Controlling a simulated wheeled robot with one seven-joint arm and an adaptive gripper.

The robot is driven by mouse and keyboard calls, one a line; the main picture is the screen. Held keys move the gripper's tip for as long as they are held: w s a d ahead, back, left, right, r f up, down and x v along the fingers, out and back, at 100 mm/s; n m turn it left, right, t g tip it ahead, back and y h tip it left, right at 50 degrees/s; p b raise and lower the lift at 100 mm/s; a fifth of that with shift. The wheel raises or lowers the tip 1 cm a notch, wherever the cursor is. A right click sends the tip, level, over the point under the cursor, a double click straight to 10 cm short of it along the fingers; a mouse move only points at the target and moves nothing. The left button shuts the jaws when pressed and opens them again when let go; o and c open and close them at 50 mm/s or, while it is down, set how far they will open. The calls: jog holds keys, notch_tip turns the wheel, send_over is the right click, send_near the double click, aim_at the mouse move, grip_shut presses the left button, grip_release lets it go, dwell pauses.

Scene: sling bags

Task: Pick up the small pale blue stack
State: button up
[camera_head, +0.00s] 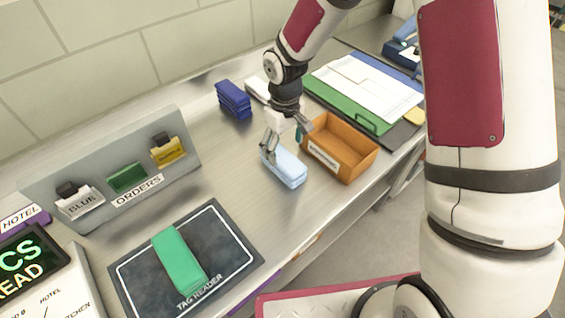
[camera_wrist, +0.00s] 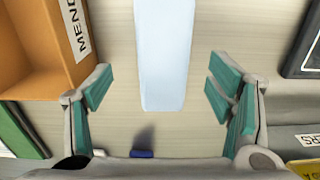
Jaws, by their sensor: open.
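The small pale blue stack (camera_head: 284,168) lies on the metal counter, just left of the orange-brown tray. In the wrist view the stack (camera_wrist: 164,55) runs down from the top edge, and its near end lies between the lines of my two fingers. My gripper (camera_head: 283,142) is over the far end of the stack in the head view. In the wrist view my gripper (camera_wrist: 160,88) is open, with a green-padded finger on each side and a gap between each pad and the stack. I cannot tell its exact height above the stack.
The orange-brown tray (camera_head: 363,170) stands close on the right. A dark blue stack (camera_head: 233,99) lies behind to the left. A green stack (camera_head: 178,260) lies on the tag reader mat (camera_head: 225,235). An orders rack (camera_head: 185,128) stands at left. Counter is bare left of the pale blue stack.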

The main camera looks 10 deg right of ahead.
aim_at(282, 156)
jog(key=f, duration=0.2)
jog(key=f+p, duration=0.1)
jog(key=shift+s+a+f, duration=0.15)
jog(key=shift+a+f, duration=0.15)
jog(key=shift+f, duration=0.75)
jog(key=shift+c, duration=0.2)
jog(key=c, duration=1.3)
